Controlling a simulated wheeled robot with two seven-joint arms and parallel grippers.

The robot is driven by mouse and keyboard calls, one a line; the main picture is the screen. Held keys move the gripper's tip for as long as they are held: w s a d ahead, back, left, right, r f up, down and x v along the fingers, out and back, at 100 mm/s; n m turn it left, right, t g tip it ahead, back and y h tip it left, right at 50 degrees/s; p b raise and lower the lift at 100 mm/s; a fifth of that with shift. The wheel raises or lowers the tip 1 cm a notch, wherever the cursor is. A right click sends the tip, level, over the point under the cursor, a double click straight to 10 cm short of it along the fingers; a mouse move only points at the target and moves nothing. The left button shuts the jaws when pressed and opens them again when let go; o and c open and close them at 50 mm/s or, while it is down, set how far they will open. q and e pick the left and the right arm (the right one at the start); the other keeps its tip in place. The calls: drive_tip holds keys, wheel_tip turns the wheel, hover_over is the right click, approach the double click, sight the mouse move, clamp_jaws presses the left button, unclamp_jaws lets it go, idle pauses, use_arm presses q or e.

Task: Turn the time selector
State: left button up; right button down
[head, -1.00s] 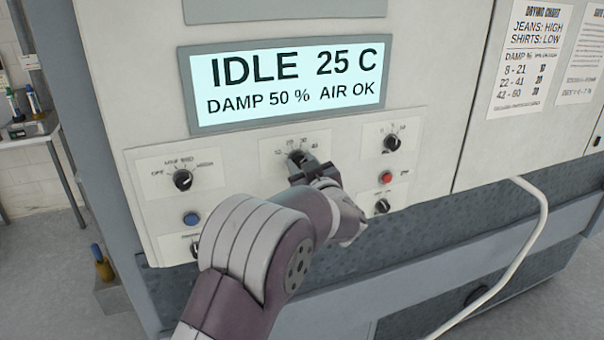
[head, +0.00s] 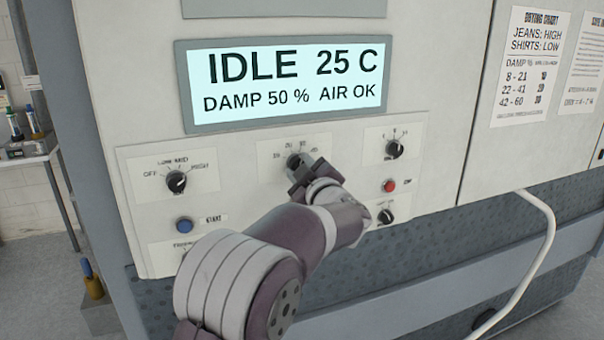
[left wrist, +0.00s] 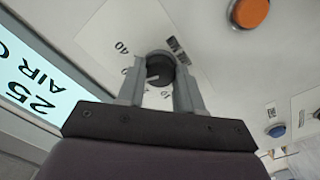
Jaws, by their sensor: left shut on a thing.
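The time selector is a black round knob (head: 294,161) on a white label plate with printed numbers, in the middle of the panel below the display. In the left wrist view the knob (left wrist: 160,69) sits between the two grey fingers, with "40" readable on its plate. My left gripper (head: 300,172) is at the knob, its fingers shut on it; the gripper (left wrist: 162,80) also shows in the left wrist view. The gripper hides part of the knob in the head view, and I cannot read its exact setting. My right gripper is not in view.
The display (head: 288,82) reads IDLE 25 C, DAMP 50 %, AIR OK. Around the selector are an OFF/LOW/MID/HIGH knob (head: 176,182), another knob (head: 394,149), a red button (head: 389,186) and a blue button (head: 184,225). A drying chart (head: 533,66) hangs at right. A white hose (head: 535,260) runs below.

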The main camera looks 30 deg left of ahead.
use_arm(q)
drive_tip(key=shift+f, duration=0.1)
drive_tip(key=o, duration=0.9)
drive_tip(key=shift+o, duration=0.7)
drive_tip(key=shift+s+d+r, duration=0.1)
drive_tip(key=shift+s+r, duration=0.1)
drive_tip(key=shift+d+f, duration=0.1)
drive_tip(key=b+v, duration=0.4)
drive_tip(key=v, duration=0.8)
drive_tip(key=shift+s+b, duration=0.25)
drive_tip(key=shift+b, duration=0.05)
drive_tip(key=shift+d, duration=0.15)
